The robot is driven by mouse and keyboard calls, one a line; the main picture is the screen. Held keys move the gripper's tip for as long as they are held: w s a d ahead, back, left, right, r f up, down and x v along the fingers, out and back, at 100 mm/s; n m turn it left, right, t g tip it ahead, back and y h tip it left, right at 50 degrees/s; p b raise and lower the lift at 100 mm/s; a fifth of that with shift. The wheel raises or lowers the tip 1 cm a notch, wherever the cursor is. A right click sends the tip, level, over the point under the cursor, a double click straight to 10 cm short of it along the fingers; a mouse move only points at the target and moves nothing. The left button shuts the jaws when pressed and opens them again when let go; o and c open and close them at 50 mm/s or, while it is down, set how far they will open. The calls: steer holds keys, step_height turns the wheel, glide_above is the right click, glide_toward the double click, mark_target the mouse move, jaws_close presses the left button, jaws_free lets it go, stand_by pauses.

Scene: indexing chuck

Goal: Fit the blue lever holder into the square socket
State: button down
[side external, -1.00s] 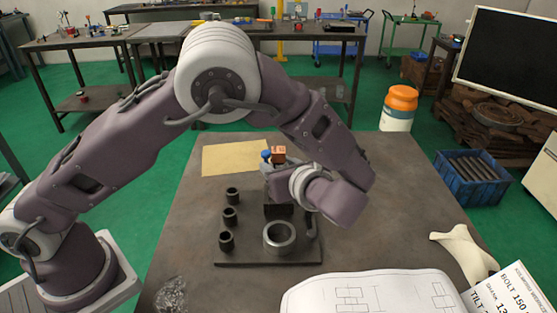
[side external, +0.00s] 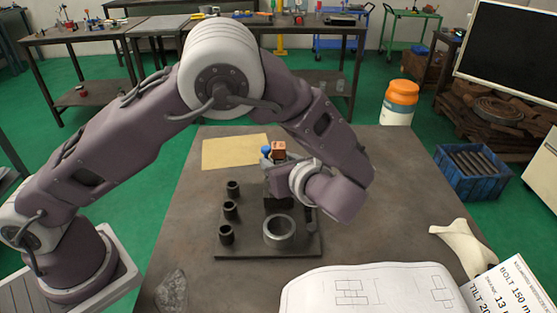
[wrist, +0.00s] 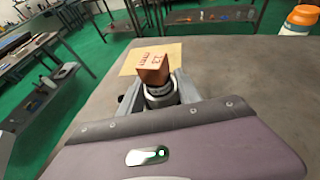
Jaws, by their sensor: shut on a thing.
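My gripper (wrist: 162,88) is shut on a round grey-and-dark body, the holder (wrist: 160,92), gripped between its two grey fingers. A copper-coloured block with dark markings (wrist: 153,68) sits at the holder's far end in the wrist view. In the side view the copper block (side external: 278,150) shows beside a blue knob (side external: 265,151), the visible blue part of the lever holder. A dark block (side external: 276,204) stands below on the base plate (side external: 255,247), partly hidden by my wrist. I cannot make out the square socket opening, or whether the holder touches the dark block.
Several dark short cylinders (side external: 230,210) stand along the plate's left side. A large metal ring (side external: 279,231) is at its front. A tan sheet (side external: 232,153) lies behind. An open drawing book (side external: 370,290) and a pale bone-shaped object (side external: 462,243) lie at right front.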

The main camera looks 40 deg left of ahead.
steer(key=shift+f, duration=1.65)
steer(key=c, duration=0.7)
jaws_free()
steer(key=shift+f, duration=0.1)
steer(key=shift+c, duration=0.2)
steer(key=shift+d, duration=0.1)
steer(key=v, duration=0.7)
